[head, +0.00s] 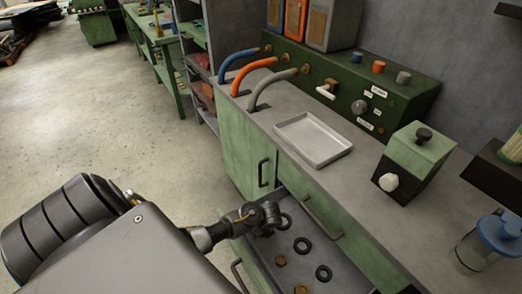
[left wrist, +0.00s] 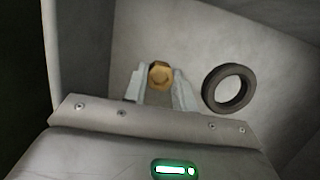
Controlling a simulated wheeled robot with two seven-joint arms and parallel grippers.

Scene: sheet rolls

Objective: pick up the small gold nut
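My left gripper (head: 268,226) reaches down into the open drawer (head: 338,262) of the green cabinet. In the left wrist view its two fingers (left wrist: 160,88) stand apart, with a gold nut (left wrist: 160,75) at or between their tips. A small gap seems to show on the nut's left; contact on the right is unclear. A black ring (left wrist: 229,87) lies just right of the fingers. In the head view the arm hides that nut. Two other gold nuts (head: 281,260) and (head: 301,288) lie nearer the front of the drawer. My right gripper is not in view.
Black rings (head: 302,245) and (head: 323,272) lie among the nuts. The drawer walls (left wrist: 88,50) stand close around my left gripper. Above, the grey counter holds an empty tray (head: 313,139), a green box (head: 416,160) and a blue-lidded jar (head: 488,243).

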